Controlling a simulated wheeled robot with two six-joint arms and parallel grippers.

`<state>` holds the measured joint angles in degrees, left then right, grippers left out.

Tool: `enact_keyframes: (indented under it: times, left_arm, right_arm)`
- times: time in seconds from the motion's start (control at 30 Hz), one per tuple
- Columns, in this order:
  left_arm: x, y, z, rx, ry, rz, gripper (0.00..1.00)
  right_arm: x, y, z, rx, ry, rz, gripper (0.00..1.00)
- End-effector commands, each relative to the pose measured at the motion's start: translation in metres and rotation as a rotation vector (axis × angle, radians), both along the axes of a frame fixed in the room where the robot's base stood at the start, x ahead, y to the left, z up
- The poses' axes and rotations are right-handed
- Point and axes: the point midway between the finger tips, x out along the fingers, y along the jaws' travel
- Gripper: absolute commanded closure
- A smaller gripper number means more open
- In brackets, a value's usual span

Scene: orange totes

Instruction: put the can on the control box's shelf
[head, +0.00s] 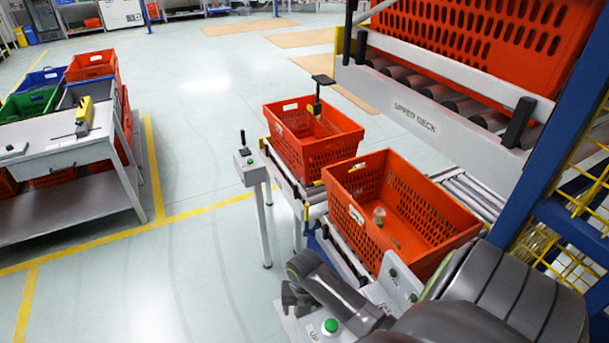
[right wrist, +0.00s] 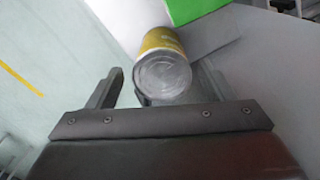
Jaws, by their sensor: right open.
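My right gripper (head: 290,298) is at the bottom of the head view, beside the control box (head: 333,327) with its green button and "UP" label. In the right wrist view, the jaws (right wrist: 158,88) are open. A yellow can (right wrist: 163,62) with a bare metal end facing the camera is just ahead of and between the fingers; whether they touch it cannot be told. A grey surface and a bright green patch lie behind the can. In the head view this can is hidden or too small to make out. My left gripper is not in view.
An orange tote (head: 345,205) holding a small can-like item (head: 379,216) stands beyond my arm. Another orange tote (head: 300,153) is behind it. A grey post box (head: 249,168) stands left of them. A workbench (head: 60,145) is far left; the floor between is clear.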

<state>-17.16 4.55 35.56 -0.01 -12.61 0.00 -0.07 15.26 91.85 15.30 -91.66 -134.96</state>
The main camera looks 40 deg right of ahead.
Motion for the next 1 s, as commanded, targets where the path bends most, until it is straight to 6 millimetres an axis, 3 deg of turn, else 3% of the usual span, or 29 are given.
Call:
enact_keyframes:
  times: [0.1, 0.3, 1.0]
  left_arm:
    - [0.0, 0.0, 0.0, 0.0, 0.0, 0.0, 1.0]
    - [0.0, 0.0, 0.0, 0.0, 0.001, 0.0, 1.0]
    - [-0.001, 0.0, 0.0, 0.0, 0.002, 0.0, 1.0]
  right_arm:
    - [0.0, -0.001, 0.019, -0.003, -0.003, 0.001, 0.24]
    - [0.0, 0.0, 0.038, -0.001, -0.001, 0.0, 0.24]
    - [0.0, 0.0, 0.041, -0.001, 0.001, 0.0, 0.24]
